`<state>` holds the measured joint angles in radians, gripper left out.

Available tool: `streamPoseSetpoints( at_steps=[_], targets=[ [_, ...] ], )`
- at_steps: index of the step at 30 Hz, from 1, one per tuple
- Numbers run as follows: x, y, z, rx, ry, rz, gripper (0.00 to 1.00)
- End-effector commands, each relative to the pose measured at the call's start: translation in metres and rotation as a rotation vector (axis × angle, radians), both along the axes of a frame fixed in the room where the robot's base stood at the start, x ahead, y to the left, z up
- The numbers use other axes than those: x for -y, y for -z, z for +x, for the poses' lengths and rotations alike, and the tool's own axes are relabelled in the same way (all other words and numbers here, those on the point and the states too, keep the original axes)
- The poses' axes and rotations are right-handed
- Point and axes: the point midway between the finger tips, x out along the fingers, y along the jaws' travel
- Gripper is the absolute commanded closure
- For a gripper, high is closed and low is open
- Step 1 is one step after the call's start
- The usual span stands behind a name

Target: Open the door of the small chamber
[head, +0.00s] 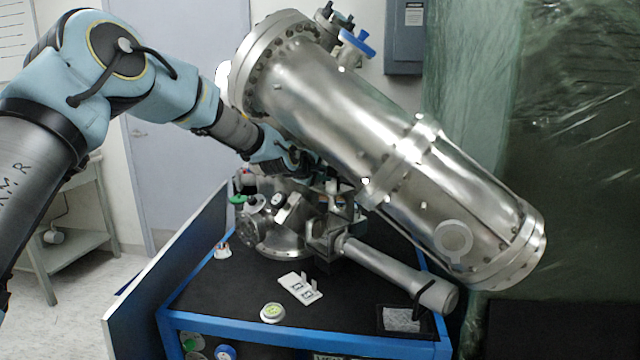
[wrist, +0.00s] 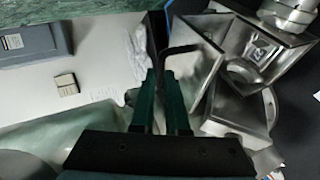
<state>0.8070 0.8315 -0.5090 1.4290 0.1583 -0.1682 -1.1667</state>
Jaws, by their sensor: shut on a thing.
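The small chamber (wrist: 228,112) is a shiny metal box at the right of the wrist view. Its mouth is uncovered, and a round opening shows inside. A metal plate, which looks like its door (wrist: 200,62), stands at an angle beside the mouth. A dark bent handle (wrist: 182,49) runs from the plate to my fingertips. My gripper (wrist: 161,80) has its dark green fingers shut on this handle. In the head view my gripper (head: 306,165) is beneath the large steel cylinder, and its fingertips and the handle are hard to make out.
The large steel cylinder (head: 340,110) slants over the work area, close to my arm. A grey tube (head: 395,275) sticks out to the lower right. A white holder (head: 300,288) and a small round gauge (head: 272,312) lie on the black bench top (head: 225,295).

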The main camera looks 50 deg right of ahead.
Motion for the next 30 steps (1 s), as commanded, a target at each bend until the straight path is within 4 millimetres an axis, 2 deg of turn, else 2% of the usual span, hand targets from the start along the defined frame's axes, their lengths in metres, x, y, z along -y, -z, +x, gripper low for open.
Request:
streamPoseSetpoints(
  at_steps=[1,2,19,20,21,27,30],
  targets=[
    [0.0041,-0.0090,0.0010,0.006,-0.003,-0.016,1.00],
    [0.0052,-0.0099,0.0009,0.007,-0.003,-0.016,1.00],
    [0.0099,-0.0158,0.0005,0.008,-0.004,-0.021,1.00],
    [0.0098,-0.0159,0.0004,0.008,-0.004,-0.021,0.85],
    [0.0099,-0.0161,0.0005,0.008,-0.004,-0.022,0.81],
    [0.0093,-0.0128,0.0002,0.007,-0.003,-0.016,0.58],
    [0.0089,-0.0107,-0.0001,0.006,-0.002,-0.013,0.58]
  ],
)
